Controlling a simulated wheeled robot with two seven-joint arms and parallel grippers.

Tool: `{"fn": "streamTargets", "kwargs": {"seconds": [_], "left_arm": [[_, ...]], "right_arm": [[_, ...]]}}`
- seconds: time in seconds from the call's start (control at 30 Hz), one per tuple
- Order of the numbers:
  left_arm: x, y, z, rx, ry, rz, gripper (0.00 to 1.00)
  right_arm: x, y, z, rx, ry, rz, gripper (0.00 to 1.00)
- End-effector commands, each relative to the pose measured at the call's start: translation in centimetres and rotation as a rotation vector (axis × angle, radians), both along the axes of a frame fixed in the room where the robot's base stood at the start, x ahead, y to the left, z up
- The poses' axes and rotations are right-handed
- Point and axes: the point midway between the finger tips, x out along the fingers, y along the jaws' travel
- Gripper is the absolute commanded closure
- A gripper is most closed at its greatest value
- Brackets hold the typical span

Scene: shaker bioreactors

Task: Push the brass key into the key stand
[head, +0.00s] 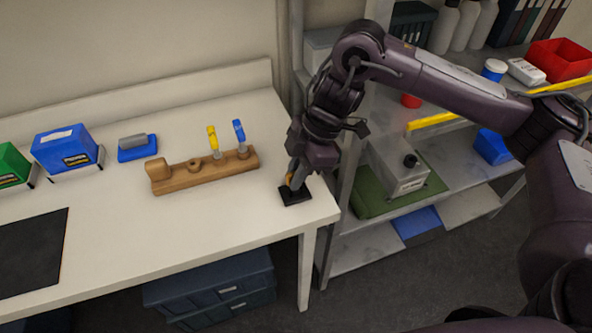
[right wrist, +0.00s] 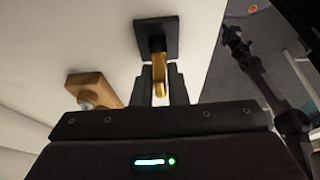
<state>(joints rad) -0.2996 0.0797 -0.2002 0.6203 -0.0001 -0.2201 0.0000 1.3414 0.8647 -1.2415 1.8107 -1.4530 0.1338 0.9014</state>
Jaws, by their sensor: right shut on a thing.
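The brass key (right wrist: 160,68) is between the two fingers of my right gripper (right wrist: 160,85), which is shut on it. In the head view a bit of the key (head: 289,178) shows beside my right gripper (head: 295,177), which points down. The key stand (head: 295,196) is a small black square base near the table's right edge, right under the gripper. In the right wrist view the stand (right wrist: 170,45) has a dark raised block, and the key's far end meets it or lies just in front of it. I cannot tell how deep the key sits. My left gripper is not in view.
A wooden holder (head: 180,182) with a yellow-handled (head: 213,138) and a blue-handled piece (head: 239,134) stands left of the stand. Blue (head: 66,148) and green boxes (head: 12,165) are farther left. A metal shelf (head: 345,220) rises close to the table's right side.

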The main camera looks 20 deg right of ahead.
Motion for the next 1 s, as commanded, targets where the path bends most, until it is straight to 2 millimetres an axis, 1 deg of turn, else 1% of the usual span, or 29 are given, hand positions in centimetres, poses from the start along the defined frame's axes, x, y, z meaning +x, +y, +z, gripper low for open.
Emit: {"fn": "streamTargets", "kwargs": {"seconds": [0.87,0.9,1.0], "left_arm": [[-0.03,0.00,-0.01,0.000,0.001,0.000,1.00],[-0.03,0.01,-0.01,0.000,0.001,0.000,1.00],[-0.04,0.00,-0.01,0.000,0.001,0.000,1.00]], "right_arm": [[0.05,0.01,-0.49,0.000,-0.002,-0.001,1.00],[0.04,0.01,-0.49,0.000,-0.002,-0.001,0.82],[0.04,0.01,-0.49,0.000,-0.001,0.000,0.69]]}}
